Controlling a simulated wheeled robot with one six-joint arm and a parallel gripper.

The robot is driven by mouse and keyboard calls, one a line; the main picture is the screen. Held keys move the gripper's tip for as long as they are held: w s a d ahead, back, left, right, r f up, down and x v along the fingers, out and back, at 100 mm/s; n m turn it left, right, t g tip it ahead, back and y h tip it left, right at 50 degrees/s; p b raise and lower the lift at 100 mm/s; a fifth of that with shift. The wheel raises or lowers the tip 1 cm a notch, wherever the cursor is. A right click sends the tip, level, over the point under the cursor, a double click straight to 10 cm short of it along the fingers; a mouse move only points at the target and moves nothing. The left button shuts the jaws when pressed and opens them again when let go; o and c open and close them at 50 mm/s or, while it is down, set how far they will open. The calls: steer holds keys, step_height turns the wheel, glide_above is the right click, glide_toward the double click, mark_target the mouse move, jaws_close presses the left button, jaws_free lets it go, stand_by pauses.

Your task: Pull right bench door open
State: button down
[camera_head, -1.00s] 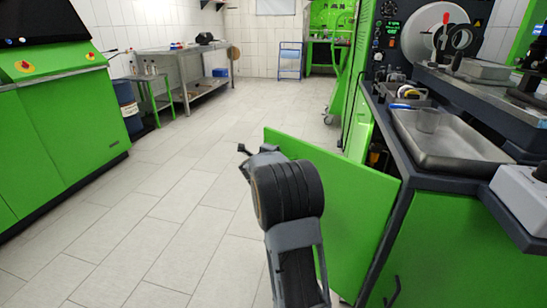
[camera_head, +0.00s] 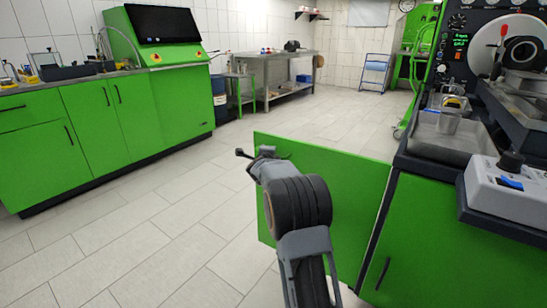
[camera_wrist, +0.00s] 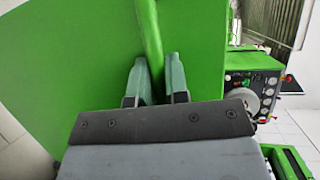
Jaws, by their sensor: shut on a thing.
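The right bench door (camera_head: 345,195) is a flat green panel. In the head view it stands swung out from the bench (camera_head: 450,235), well open. My gripper (camera_head: 265,154) is at its free outer edge. In the wrist view my gripper (camera_wrist: 156,65) has one finger on each side of a green strip, the edge of the door (camera_wrist: 148,35), and is shut on it. My arm covers part of the door's lower area in the head view. The inside of the bench behind the door is hidden.
A dark handle (camera_head: 383,273) is on the bench front right of the door. A metal tray (camera_head: 440,142) and a white control box (camera_head: 508,190) sit on the bench top. Green cabinets (camera_head: 100,125) stand at the left. The tiled floor (camera_head: 170,205) between is clear.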

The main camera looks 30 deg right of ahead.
steer(key=shift+s+d+f, duration=0.1)
steer(key=shift+s+f, duration=0.05)
steer(key=shift+s, duration=0.2)
steer(key=c, duration=1.3)
jaws_free()
steer(key=shift+o, duration=0.9)
steer(key=shift+w+a, duration=0.1)
steer(key=shift+a, duration=0.2)
steer(key=p+v, duration=0.2)
steer(key=v, duration=1.2)
steer(key=shift+d, duration=0.1)
